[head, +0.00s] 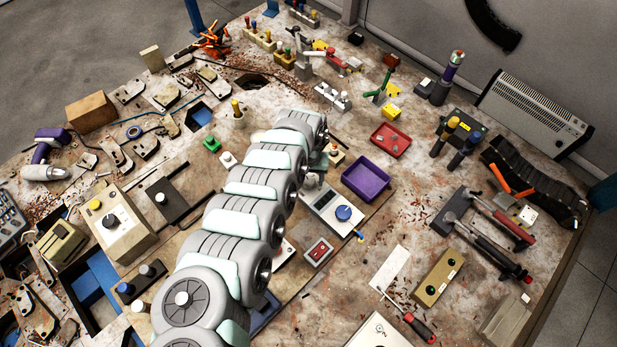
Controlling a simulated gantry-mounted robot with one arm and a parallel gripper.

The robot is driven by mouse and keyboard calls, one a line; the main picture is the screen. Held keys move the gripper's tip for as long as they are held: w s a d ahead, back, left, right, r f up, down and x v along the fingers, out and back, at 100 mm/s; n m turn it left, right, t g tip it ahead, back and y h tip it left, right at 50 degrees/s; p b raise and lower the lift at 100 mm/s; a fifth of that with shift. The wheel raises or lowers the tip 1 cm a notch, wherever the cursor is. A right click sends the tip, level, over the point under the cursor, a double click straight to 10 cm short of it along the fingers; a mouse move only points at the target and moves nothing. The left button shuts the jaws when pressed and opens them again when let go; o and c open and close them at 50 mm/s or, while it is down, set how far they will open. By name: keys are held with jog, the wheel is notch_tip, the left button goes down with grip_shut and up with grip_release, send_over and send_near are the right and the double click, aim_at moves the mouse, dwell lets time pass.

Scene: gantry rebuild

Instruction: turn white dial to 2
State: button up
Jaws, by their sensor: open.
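I cannot tell for sure which thing in the head view is the white dial, and no number 2 can be read. A pale flat panel (378,332) with a small dark mark is cut off by the bottom edge. A small white knob (160,198) sits on a dark plate left of my arm. Another small pale knob (227,158) stands farther back. My arm reaches from the bottom up to the middle of the bench. My gripper (328,137) shows only as small dark parts at its far end, open, apart from these knobs. Its fingertips are mostly hidden.
A white device with a blue knob (343,213) and a red rocker switch (318,251) stand right of my arm. A purple tray (366,180) and red tray (390,140) lie beyond. A beige box with a black dial (109,220) stands left. A screwdriver (414,322) lies front right.

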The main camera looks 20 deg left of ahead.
grip_shut()
dwell(0.6)
jog(key=shift+m, duration=0.3)
jog(key=m, duration=0.4)
jog(key=shift+m, duration=2)
grip_release()
